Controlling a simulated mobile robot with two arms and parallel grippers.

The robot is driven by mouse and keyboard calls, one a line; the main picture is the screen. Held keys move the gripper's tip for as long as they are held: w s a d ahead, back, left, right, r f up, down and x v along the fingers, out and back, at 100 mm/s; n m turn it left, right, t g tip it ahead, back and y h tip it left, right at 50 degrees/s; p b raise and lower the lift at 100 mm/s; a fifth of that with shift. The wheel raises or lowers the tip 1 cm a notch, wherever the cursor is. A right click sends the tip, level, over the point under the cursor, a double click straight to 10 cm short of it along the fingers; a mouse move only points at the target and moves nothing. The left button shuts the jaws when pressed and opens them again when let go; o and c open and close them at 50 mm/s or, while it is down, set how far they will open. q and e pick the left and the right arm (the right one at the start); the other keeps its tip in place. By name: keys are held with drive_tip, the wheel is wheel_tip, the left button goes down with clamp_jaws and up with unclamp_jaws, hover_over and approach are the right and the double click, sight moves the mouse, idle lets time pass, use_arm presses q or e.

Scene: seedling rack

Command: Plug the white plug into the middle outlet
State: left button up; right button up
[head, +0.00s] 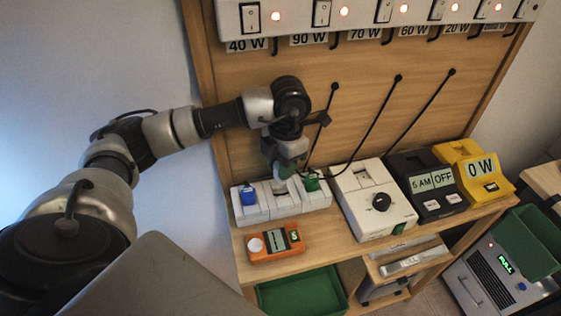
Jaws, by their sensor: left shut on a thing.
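A white outlet strip (286,205) with three sections lies on the wooden shelf. A blue plug (248,196) sits in its left section and a green plug (311,182) in its right section. My left gripper (283,176) points down over the middle section and is shut on a small white thing, which looks like the white plug (279,187). The gripper hides most of the plug and the middle outlet. I cannot tell whether the plug is seated or just above. My right gripper is out of view.
An orange meter (275,243) lies in front of the strip. A white box with a dial (374,199), a black timer (427,186) and a yellow device (474,173) stand to the right. Black cords run down the wooden back panel (350,100). A green tray (300,295) is below.

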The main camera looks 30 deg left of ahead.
use_arm(q)
drive_tip(key=shift+f, duration=0.15)
drive_tip(key=shift+f+b, duration=1.4)
drive_tip(key=shift+f, duration=0.7)
drive_tip(key=shift+f+b, duration=0.9)
drive_tip(key=shift+f, duration=0.15)
drive_tip(key=o, duration=1)
drive_tip(key=shift+o, duration=0.4)
drive_tip(key=r+p, duration=0.2)
drive_tip(key=r, duration=0.1)
drive_tip(key=w+r+p, duration=0.1)
drive_tip(key=r+p, duration=0.1)
drive_tip(key=r, duration=0.2)
drive_tip(key=r+p, duration=0.2)
drive_tip(key=r, duration=0.1)
drive_tip(key=shift+w+d+r+p, duration=0.2)
drive_tip(key=shift+r+p, duration=0.1)
drive_tip(key=shift+r, duration=0.1)
